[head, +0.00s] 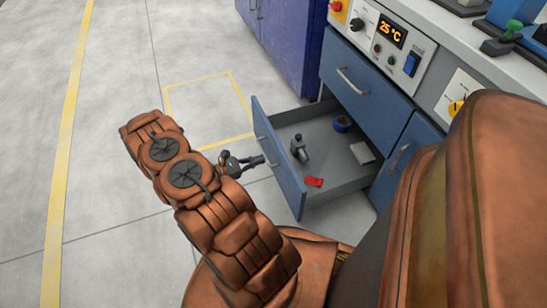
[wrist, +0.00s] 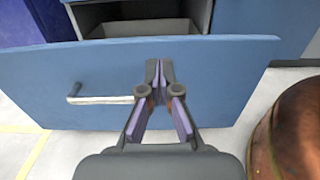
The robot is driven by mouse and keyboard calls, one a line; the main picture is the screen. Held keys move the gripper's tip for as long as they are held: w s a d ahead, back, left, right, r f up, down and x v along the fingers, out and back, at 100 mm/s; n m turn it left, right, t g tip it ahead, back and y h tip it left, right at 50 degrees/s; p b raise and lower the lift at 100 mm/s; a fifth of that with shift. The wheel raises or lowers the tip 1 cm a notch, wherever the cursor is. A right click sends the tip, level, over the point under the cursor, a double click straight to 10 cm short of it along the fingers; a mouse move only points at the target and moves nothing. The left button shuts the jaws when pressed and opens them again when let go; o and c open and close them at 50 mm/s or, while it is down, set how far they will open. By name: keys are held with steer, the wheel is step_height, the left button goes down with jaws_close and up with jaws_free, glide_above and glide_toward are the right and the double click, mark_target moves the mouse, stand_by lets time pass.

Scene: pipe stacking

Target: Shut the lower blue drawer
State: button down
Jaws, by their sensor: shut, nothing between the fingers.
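The lower blue drawer (head: 280,160) stands pulled out from the cabinet in the head view, its grey inside showing. Its blue front panel fills much of the wrist view (wrist: 220,85), with a bar handle (wrist: 75,93) at the left. My gripper (wrist: 159,68) is shut and empty, its fingertips in front of the panel to the right of the handle. I cannot tell whether the tips touch the panel. In the head view my gripper (head: 262,160) is beside the outer face of the drawer front.
The drawer holds a dark metal fitting (head: 299,148), a blue tape roll (head: 342,124), a red item (head: 314,182) and a pale block (head: 362,153). The upper blue drawer (head: 365,88) is shut. A dark blue cabinet (head: 290,40) stands behind. The floor at left is clear.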

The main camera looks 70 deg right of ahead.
mark_target(281, 153)
steer(key=shift+b+x, duration=0.9)
steer(key=shift+x, duration=2.15)
